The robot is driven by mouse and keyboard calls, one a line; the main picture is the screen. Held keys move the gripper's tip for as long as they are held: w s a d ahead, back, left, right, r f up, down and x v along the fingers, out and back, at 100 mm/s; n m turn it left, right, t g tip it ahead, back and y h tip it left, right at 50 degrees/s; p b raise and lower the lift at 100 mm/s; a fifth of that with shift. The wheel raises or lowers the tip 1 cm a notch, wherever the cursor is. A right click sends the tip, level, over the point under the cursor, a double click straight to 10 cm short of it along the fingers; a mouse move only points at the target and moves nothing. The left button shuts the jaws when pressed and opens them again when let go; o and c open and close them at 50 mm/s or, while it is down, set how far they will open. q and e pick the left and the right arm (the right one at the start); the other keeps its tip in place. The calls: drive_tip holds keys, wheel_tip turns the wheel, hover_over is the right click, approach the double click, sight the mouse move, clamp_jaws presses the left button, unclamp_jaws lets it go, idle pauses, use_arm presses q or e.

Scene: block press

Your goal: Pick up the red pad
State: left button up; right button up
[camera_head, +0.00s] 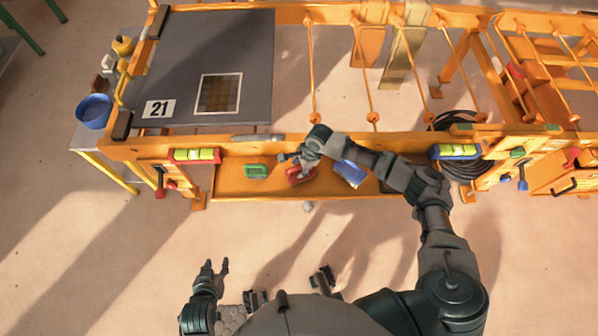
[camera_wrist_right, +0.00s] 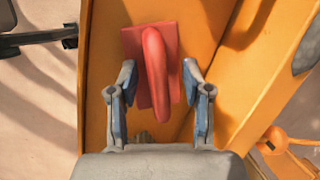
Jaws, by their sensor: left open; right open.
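The red pad (camera_head: 301,176) lies on the orange shelf under the front beam of the workbench. In the right wrist view the red pad (camera_wrist_right: 168,68) shows a flat base with a raised rounded handle along its middle. My right gripper (camera_head: 299,161) is over the pad. In the wrist view its open fingers (camera_wrist_right: 158,82) stand on either side of the handle, with gaps on both sides. Part of the pad is hidden by the gripper in the head view. My left gripper (camera_head: 216,268) is open and empty, low at the left, well away from the shelf.
A green pad (camera_head: 256,171) lies left of the red pad on the shelf (camera_head: 228,184), and a blue pad (camera_head: 350,172) lies to the right. The orange front beam (camera_head: 240,146) runs just behind and above. A blue bowl (camera_head: 94,111) stands at the far left.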

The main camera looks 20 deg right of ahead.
use_arm(q)
drive_tip(key=shift+r, duration=0.1)
use_arm(e)
drive_tip(key=shift+d, duration=0.25)
clamp_jaws()
use_arm(q)
drive_tip(key=shift+w+d, duration=0.1)
drive_tip(key=shift+d, duration=0.15)
drive_tip(key=shift+a, duration=0.15)
use_arm(e)
drive_tip(key=shift+a+r, duration=0.15)
